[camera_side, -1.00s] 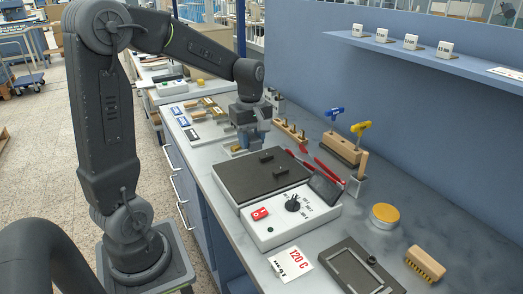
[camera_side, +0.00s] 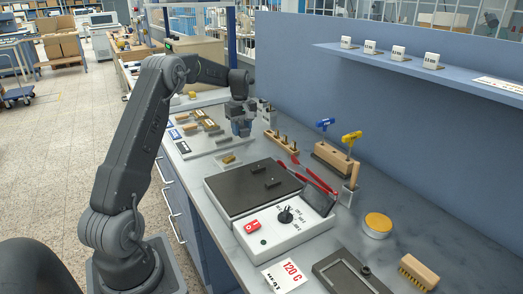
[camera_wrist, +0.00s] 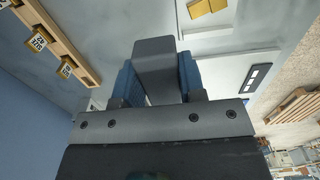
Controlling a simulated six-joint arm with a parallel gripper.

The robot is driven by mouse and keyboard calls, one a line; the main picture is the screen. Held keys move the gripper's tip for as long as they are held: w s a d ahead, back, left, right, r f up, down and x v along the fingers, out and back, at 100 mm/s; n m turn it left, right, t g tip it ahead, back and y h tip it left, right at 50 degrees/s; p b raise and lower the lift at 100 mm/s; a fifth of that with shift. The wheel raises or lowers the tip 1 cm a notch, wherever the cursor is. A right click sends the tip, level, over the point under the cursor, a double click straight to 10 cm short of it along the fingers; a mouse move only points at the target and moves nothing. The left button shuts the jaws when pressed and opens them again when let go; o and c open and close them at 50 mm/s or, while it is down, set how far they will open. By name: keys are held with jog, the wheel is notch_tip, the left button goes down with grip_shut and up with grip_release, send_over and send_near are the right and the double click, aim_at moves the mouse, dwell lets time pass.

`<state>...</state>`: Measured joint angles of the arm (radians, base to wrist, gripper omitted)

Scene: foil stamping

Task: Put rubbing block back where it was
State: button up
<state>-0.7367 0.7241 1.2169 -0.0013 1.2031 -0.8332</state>
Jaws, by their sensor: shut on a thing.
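My gripper (camera_wrist: 157,85) is shut on a dark grey block (camera_wrist: 155,58), which I take to be the rubbing block. The block sits between the blue fingers in the wrist view. In the side view, my gripper (camera_side: 241,126) is over the far part of the bench, behind the hot plate (camera_side: 252,187). The block is small and mostly hidden by the fingers there, and I cannot tell how far it is above the bench. A small tray (camera_side: 229,160) with a yellowish piece in it lies in front of my gripper.
A wooden rack of stamps (camera_side: 281,143) stands right of my gripper and also shows in the wrist view (camera_wrist: 58,42). A pale board with labels and brass pieces (camera_side: 197,128) lies to the left. Red tongs (camera_side: 313,176) rest beside the hot plate.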

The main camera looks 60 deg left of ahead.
send_over(262, 155)
notch_tip(262, 155, down, 4)
jog(key=shift+a+f, duration=0.1)
jog(key=shift+a, duration=0.05)
jog(key=shift+f, duration=2)
jog(key=shift+f, duration=0.15)
jog(key=o, duration=0.9)
